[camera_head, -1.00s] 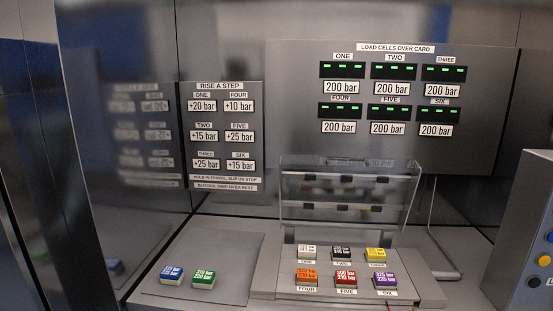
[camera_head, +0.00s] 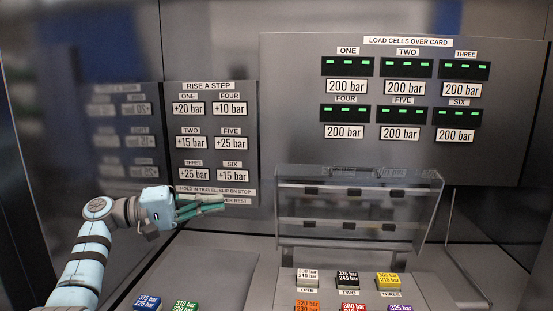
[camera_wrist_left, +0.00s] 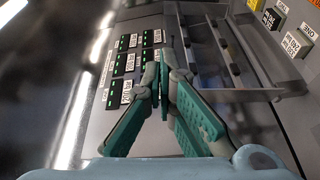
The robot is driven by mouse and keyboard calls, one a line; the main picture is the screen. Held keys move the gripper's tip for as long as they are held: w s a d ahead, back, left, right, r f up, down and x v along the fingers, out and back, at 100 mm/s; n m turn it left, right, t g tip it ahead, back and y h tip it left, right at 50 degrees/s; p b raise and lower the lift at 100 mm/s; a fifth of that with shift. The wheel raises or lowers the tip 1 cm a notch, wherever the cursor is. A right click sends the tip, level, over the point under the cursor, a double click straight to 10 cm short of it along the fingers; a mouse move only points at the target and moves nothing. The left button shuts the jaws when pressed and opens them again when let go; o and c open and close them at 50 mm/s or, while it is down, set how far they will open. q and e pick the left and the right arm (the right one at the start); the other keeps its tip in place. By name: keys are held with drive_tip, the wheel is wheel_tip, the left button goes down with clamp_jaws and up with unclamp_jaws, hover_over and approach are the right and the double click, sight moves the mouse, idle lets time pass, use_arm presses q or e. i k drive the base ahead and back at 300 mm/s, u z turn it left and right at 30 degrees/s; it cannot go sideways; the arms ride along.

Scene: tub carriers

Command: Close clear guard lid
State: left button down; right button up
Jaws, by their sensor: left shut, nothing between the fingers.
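The clear guard lid (camera_head: 358,206) stands raised and open behind the block of coloured buttons. Its two dark-clipped bars run across it. My left gripper (camera_head: 212,203) is shut and empty, with its green fingers pointing right, to the left of the lid and apart from it in the head view. In the left wrist view the shut green fingers (camera_wrist_left: 161,88) show in the middle, with the lid (camera_wrist_left: 225,50) beyond them to the upper right. My right gripper is in neither view.
Coloured buttons, among them a white one (camera_head: 307,278) and a yellow one (camera_head: 388,281), sit in front of the lid. Blue (camera_head: 147,303) and green (camera_head: 184,307) blocks lie on the left shelf. A load cell panel (camera_head: 400,100) and a step card (camera_head: 210,135) are on the back wall.

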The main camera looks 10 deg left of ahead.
sight(433, 195)
drive_tip(key=i, duration=0.9)
drive_tip(key=u, duration=0.05)
